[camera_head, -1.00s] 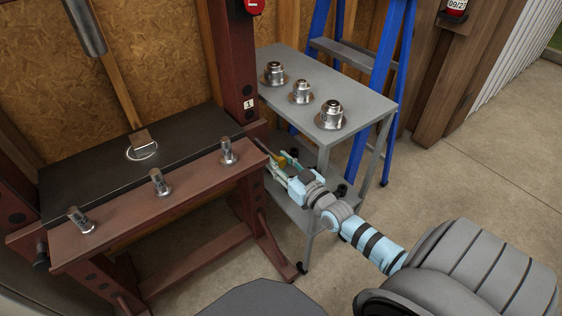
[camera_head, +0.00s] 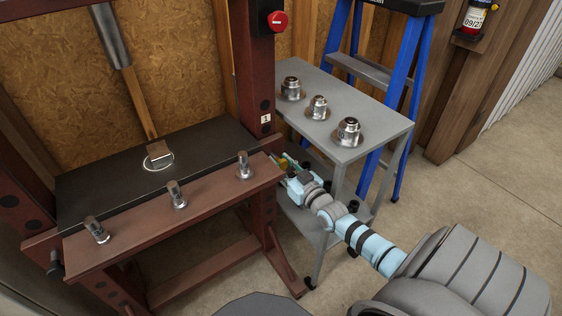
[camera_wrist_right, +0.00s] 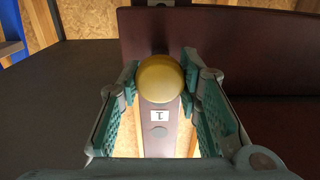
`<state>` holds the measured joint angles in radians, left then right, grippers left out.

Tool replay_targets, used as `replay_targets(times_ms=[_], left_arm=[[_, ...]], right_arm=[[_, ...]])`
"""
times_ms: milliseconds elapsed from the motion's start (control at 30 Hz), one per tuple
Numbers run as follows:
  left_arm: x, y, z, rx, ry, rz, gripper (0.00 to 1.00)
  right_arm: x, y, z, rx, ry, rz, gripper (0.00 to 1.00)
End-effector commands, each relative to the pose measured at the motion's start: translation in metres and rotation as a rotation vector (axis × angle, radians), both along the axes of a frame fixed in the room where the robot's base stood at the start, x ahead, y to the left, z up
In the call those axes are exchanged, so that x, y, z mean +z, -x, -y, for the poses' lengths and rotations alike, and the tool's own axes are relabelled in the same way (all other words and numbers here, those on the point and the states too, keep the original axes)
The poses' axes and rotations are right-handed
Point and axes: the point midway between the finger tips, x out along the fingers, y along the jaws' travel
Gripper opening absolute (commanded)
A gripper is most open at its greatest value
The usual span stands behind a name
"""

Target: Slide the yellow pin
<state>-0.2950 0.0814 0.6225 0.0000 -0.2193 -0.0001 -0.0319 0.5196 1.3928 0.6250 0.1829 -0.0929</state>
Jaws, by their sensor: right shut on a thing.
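The yellow pin (camera_wrist_right: 161,79) shows its round yellow knob end-on in the right wrist view. It sits between the two teal finger pads of my right gripper (camera_wrist_right: 161,82), which is shut on it. In the head view my right gripper (camera_head: 284,170) is at the right post of the dark red press frame (camera_head: 262,95), just below the white label "1". The pin's shaft is hidden behind its knob. My left gripper is not in view.
A grey cart (camera_head: 330,143) with several metal parts on top stands close behind and right of my right arm. A blue ladder (camera_head: 399,75) is behind it. A black plate (camera_head: 100,178) and a red beam with metal pegs lie left. Open floor lies at the right.

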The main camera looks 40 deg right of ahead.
Motion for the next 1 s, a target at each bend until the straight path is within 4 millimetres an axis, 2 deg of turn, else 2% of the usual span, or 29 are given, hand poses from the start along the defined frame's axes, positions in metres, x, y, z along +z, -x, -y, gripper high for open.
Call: replay_targets(times_ms=[133,167,267,567,667,767,1000], left_arm=[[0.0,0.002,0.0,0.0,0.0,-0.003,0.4],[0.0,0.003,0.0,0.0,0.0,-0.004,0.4],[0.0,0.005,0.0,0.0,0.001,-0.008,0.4],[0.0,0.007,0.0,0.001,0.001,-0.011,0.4],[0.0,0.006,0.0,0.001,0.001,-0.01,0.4],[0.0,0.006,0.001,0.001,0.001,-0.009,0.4],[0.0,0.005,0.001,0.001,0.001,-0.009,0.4]], right_arm=[[0.003,-0.004,-0.002,0.006,0.001,0.005,0.0],[0.003,-0.004,-0.003,0.007,0.003,0.006,0.36],[0.002,-0.004,-0.003,0.008,0.002,0.005,0.51],[0.002,-0.003,-0.004,0.008,0.001,0.004,0.51],[0.002,0.005,-0.005,0.009,0.001,0.004,0.51],[0.001,0.021,-0.006,0.011,0.001,0.004,0.51],[0.001,0.088,-0.013,0.011,0.003,-0.001,0.51]])
